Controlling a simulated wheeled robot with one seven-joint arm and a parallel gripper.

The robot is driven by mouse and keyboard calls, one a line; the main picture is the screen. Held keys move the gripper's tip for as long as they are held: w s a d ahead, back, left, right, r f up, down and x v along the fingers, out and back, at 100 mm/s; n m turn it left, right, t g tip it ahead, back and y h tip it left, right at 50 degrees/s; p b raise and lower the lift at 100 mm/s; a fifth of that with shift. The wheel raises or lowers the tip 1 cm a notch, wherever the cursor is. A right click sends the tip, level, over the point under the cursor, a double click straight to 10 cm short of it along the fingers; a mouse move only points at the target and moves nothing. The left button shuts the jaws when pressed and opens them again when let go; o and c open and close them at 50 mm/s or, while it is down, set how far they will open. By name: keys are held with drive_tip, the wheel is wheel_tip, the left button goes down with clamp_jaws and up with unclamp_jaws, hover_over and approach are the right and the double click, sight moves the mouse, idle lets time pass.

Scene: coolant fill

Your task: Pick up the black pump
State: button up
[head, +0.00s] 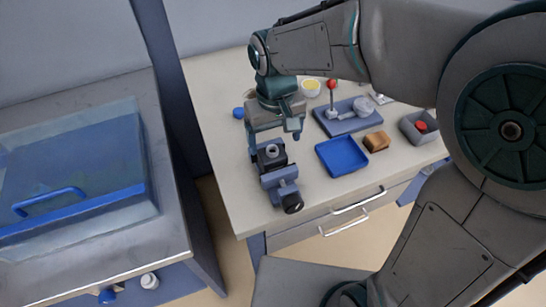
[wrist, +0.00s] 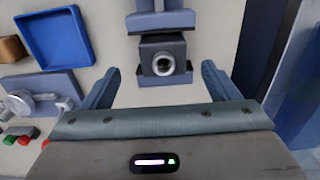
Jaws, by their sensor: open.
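The black pump (head: 271,157) is a dark block with a round metal-ringed opening on top. It sits between the jaws of a blue-grey vise (head: 281,182) near the left side of the table. In the wrist view the pump (wrist: 163,62) shows near the middle, with a vise jaw (wrist: 160,20) beyond it. My gripper (head: 274,138) is open above the pump, pointing down. In the wrist view its fingers (wrist: 160,82) stand wide to the left and right of the pump, with gaps on both sides. I cannot tell the exact height between fingertips and pump.
A blue tray (head: 342,157), a brown block (head: 377,141), a grey bin (head: 411,130) with a red item and a plate with a lever device (head: 345,122) lie to the right. A blue-lidded tank (head: 75,170) stands left. The table front left is clear.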

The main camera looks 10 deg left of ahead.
sight(272, 151)
drive_tip(key=f, duration=0.7)
drive_tip(key=shift+w+a+f, duration=0.15)
drive_tip(key=shift+a, duration=0.15)
drive_tip(key=c, duration=1.2)
